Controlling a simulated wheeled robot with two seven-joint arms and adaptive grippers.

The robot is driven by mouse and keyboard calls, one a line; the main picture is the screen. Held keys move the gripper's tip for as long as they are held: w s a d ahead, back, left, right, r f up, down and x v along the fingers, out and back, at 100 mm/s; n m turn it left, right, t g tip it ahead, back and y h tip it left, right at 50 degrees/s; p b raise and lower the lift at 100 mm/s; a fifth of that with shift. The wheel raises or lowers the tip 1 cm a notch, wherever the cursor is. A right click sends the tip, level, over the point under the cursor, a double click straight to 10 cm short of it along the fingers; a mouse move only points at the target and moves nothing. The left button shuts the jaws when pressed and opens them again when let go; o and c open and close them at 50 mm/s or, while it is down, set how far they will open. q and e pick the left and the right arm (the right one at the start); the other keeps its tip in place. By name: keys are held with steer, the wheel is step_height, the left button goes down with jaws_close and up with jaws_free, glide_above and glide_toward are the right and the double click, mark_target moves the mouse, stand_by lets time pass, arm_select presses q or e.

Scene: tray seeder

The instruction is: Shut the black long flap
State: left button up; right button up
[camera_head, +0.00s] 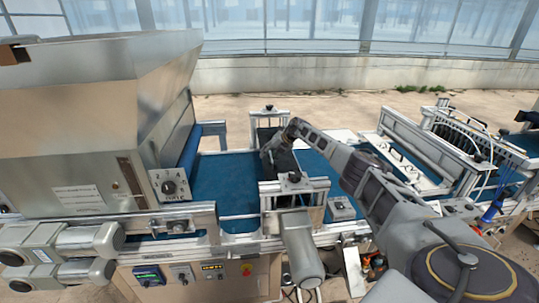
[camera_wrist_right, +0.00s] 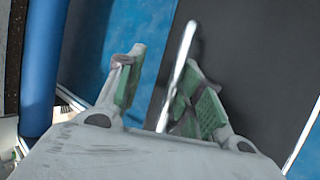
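The black long flap (camera_head: 267,134) is a dark panel across the blue belt, between metal frames in the middle of the head view. It is partly hidden by my right gripper (camera_head: 274,152). In the right wrist view the dark panel (camera_wrist_right: 250,45) fills the upper right, and a thin bright metal rod (camera_wrist_right: 180,65) runs in front of it. The right gripper (camera_wrist_right: 168,88) has its two green-padded fingers apart, with the rod between them, nearer the right finger. I cannot tell whether the finger touches it. My left gripper is not in view.
A large metal hopper (camera_head: 85,105) stands at the left beside the blue belt (camera_head: 228,185). A metal frame (camera_head: 300,187) and a grey cylindrical motor (camera_head: 300,250) sit in front of the flap. Another machine frame with hoses (camera_head: 465,140) is at the right.

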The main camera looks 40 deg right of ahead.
steer(key=shift+s+d+r, duration=0.1)
steer(key=shift+s+d, duration=0.05)
stand_by(0.3)
steer(key=shift+s+d+r, duration=0.3)
steer(key=shift+s+r, duration=0.15)
steer(key=v, duration=1)
steer(key=shift+r, duration=0.2)
stand_by(0.6)
